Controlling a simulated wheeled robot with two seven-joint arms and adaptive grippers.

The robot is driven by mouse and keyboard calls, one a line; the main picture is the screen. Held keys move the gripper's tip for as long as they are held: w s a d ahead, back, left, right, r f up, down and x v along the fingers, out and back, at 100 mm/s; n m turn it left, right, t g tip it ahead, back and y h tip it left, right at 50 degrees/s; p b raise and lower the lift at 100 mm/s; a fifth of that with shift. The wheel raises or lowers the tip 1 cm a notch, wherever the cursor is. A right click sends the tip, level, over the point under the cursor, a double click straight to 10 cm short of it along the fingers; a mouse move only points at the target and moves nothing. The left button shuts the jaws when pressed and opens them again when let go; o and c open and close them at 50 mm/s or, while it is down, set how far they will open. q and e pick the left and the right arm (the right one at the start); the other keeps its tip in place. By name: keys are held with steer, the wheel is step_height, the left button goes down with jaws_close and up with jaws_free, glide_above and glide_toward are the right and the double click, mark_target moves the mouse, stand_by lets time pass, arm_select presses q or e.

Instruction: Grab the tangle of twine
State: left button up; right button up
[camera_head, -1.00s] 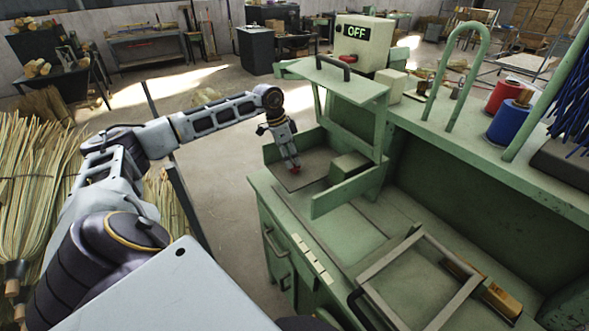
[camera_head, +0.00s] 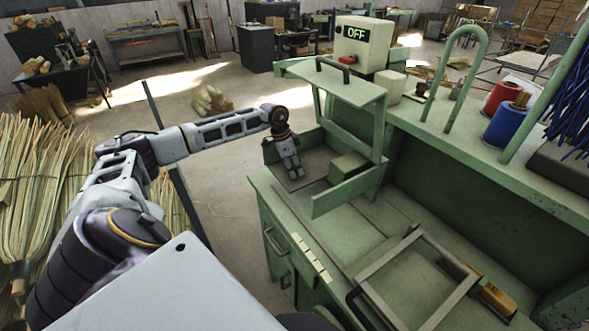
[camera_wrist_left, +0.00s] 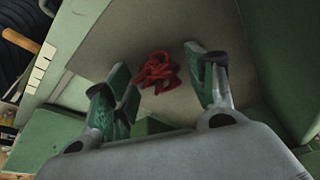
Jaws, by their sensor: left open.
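The tangle of twine (camera_wrist_left: 158,72) is a small red loose bundle in the left wrist view. It lies on a flat grey-green surface (camera_wrist_left: 130,25), between and a little beyond the fingertips of my left gripper (camera_wrist_left: 155,82). The fingers are spread apart with the twine untouched. In the head view my left gripper (camera_head: 295,176) points down over the tray-like corner of the green machine, and the twine is hidden there. My right gripper is not in view.
A green lidded frame (camera_head: 345,85) stands just right of my left gripper. Low green walls (camera_head: 345,194) border the corner. An OFF switch box (camera_head: 362,42) stands behind. Blue and red twine spools (camera_head: 508,124) stand on the bench at right.

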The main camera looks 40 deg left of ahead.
arm_select(q)
steer(key=shift+c, duration=0.4)
steer(key=c, duration=0.7)
steer(key=shift+r, duration=0.1)
steer(key=shift+r+b, duration=0.85)
steer(key=shift+r, duration=4.05)
